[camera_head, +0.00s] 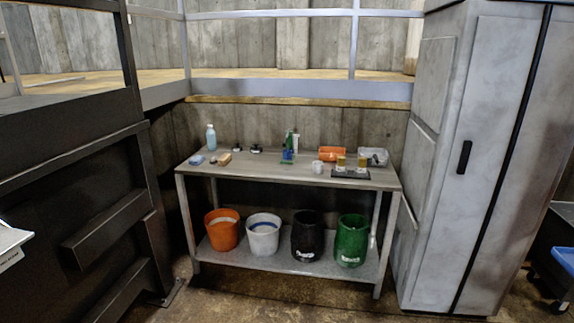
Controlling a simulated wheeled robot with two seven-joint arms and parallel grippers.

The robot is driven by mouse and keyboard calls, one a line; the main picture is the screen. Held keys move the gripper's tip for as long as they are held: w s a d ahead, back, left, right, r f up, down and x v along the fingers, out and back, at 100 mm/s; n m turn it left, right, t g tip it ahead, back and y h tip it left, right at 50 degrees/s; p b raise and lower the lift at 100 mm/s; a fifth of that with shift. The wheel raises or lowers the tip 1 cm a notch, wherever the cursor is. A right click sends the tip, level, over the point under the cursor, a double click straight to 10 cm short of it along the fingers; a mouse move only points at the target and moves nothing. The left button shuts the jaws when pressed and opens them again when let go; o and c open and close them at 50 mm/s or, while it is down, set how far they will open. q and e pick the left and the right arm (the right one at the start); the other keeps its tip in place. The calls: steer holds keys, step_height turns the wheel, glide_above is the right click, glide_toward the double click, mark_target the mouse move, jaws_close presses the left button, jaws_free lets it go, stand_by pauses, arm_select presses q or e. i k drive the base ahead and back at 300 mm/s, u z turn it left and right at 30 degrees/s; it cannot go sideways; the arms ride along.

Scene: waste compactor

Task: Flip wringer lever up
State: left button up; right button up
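No wringer or lever can be made out clearly in the head view. Several buckets stand on the lower shelf of a metal table (225,172): an orange bucket (222,236), a white bucket (263,240) with something blue inside, a black bucket (306,246) and a green bucket (351,244). At this size I cannot tell whether any of them carries a wringer. Neither of my grippers is in view.
The tabletop holds a blue bottle (211,137), a white cup (318,167), an orange container (332,153) and small items. A tall grey cabinet (468,200) stands right. A dark metal structure (75,190) fills the left. Floor (270,299) before the table is clear.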

mark_target(285, 140)
steer(key=z, duration=0.15)
steer(key=i, duration=3.3)
steer(key=z, duration=0.1)
